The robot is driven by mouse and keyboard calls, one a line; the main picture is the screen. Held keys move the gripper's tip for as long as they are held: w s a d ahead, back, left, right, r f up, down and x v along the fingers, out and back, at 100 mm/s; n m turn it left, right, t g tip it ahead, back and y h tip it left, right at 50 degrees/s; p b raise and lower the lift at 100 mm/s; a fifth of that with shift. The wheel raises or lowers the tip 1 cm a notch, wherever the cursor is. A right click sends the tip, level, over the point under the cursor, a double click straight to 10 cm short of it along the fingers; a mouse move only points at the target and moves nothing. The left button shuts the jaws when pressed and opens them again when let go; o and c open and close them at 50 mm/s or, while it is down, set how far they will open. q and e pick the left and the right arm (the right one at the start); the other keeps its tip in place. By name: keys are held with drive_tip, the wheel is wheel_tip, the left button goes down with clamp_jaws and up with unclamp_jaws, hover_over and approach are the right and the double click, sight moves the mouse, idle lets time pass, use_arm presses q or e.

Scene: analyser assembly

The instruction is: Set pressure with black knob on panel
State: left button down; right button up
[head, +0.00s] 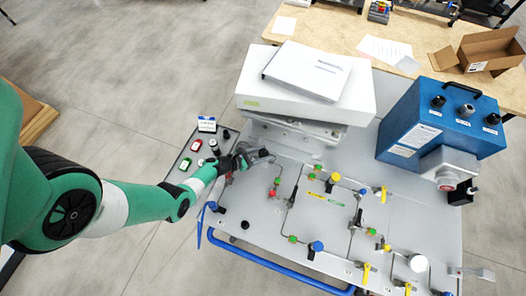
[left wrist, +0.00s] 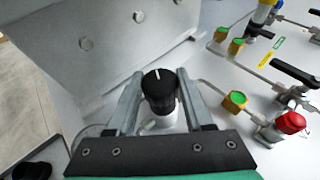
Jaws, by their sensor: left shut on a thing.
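The black knob (left wrist: 160,92) stands upright on a pale round base in the left wrist view, with a white pointer line on its top. My left gripper (left wrist: 157,102) has one finger on each side of the knob and is shut on it. In the head view my left gripper (head: 262,157) reaches in from the left to the panel (head: 325,225), near its upper left part. The knob is hidden or too small to tell there. My right gripper is not in view.
Several valves and thin pipes, including a red cap (left wrist: 291,122), stand right of the knob. A white analyser box (head: 350,100) stands behind the gripper. A blue box (head: 425,125) with black knobs is at the right.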

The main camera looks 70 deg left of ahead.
use_arm(q)
drive_tip(key=shift+a+r+m+h+b, duration=0.1)
drive_tip(key=shift+m+h+b, duration=0.35)
drive_tip(key=shift+m+h, duration=0.6)
drive_tip(key=shift+h, duration=0.25)
drive_tip(key=shift+c, duration=1.5)
unclamp_jaws()
